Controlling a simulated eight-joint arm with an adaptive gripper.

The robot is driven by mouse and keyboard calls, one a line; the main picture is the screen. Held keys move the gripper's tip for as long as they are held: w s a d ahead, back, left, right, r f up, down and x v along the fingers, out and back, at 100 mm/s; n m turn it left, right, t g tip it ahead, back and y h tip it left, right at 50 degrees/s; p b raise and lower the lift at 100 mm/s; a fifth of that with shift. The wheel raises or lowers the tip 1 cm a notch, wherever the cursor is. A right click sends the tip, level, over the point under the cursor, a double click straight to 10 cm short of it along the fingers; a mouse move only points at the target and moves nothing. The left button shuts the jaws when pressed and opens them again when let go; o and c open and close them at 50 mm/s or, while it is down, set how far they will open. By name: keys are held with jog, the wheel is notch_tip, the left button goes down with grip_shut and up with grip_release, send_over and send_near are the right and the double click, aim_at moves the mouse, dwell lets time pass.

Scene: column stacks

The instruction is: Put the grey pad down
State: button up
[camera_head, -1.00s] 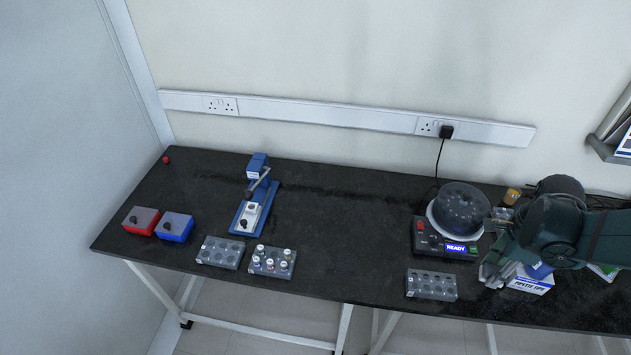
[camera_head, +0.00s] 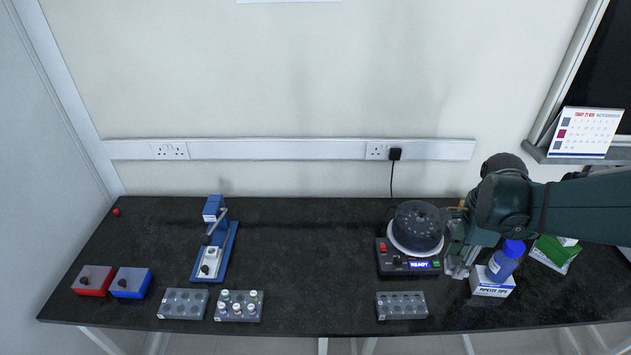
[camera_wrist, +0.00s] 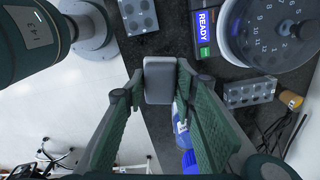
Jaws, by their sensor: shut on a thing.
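My gripper (camera_wrist: 160,76) is shut on the grey pad (camera_wrist: 160,88), a small rounded block between its two green fingers in the wrist view. The pad appears over the dark bench edge, with pale floor to the left; its height above the bench is hard to judge. In the head view my gripper (camera_head: 458,262) is at the right, between the centrifuge (camera_head: 418,230) and the pipette tips box (camera_head: 492,283). The pad cannot be made out there.
A blue bottle (camera_head: 505,262) stands close right of my gripper. An empty rack (camera_head: 402,306) is at the front edge. A rack with vials (camera_head: 238,306), a blue press (camera_head: 214,240), and red (camera_head: 93,281) and blue (camera_head: 132,283) boxes are left. The middle of the bench (camera_head: 310,260) is clear.

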jog(key=w+a+r+n+p, duration=0.1)
jog(key=w+a+r, duration=0.2)
jog(key=w+a, duration=2.4)
jog(key=w+a+f+n+p, duration=0.1)
jog(key=w+a, duration=0.2)
jog(key=a, duration=0.9)
jog(key=w+a+f, duration=0.1)
jog(key=w+a, duration=0.2)
jog(key=a, duration=0.8)
jog(key=w+a+f+n+p, duration=0.1)
jog(key=w+a+f, duration=0.15)
jog(key=a, duration=0.95)
jog(key=f, duration=0.2)
jog(key=d+f, duration=0.1)
jog(key=f, duration=0.1)
jog(key=shift+f, duration=0.15)
jog(key=shift+f+b, duration=0.65)
jog(key=shift+f, duration=2.35)
